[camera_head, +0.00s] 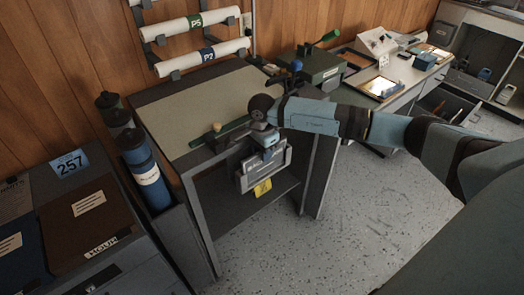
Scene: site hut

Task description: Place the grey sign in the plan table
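The plan table (195,112) is dark-framed with a beige sloped top and an open shelf underneath, left of centre. The grey sign (251,182) has a dark face with pale lettering, too small to read fully. It hangs upright at the table's front right, in front of the open space under the top. My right gripper (268,152) points down at the sign's upper edge and appears shut on it; the fingertips are partly hidden. A yellow tag (263,188) shows at the sign's lower edge. My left gripper is not in view.
A green bar (228,130) lies along the table's front edge. Rolled plans (190,26) hang on the wall rack. Blue tubes (145,172) and a cabinet with binders (85,225) stand left. A green case (312,65) sits behind. The speckled floor (310,245) in front is clear.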

